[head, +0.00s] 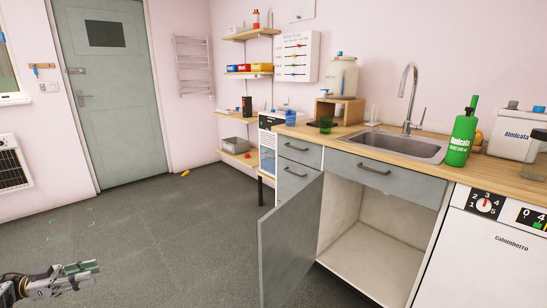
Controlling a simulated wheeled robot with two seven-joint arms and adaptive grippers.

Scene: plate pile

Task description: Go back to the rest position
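My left gripper (92,269) comes in at the bottom left corner of the head view, above the grey floor. It points right and is seen from the side. I see nothing held in it, but I cannot tell whether its fingers are apart or closed. It is well clear of the counter and the cupboard. My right gripper is not in view. No plates show in this view.
A grey cupboard door (288,238) stands open into the room; the cupboard (366,250) looks empty inside. The wooden counter (325,137) holds a sink (397,146), a green bottle (463,135) and jars. A yellow object (185,173) lies on the floor. The left floor is clear.

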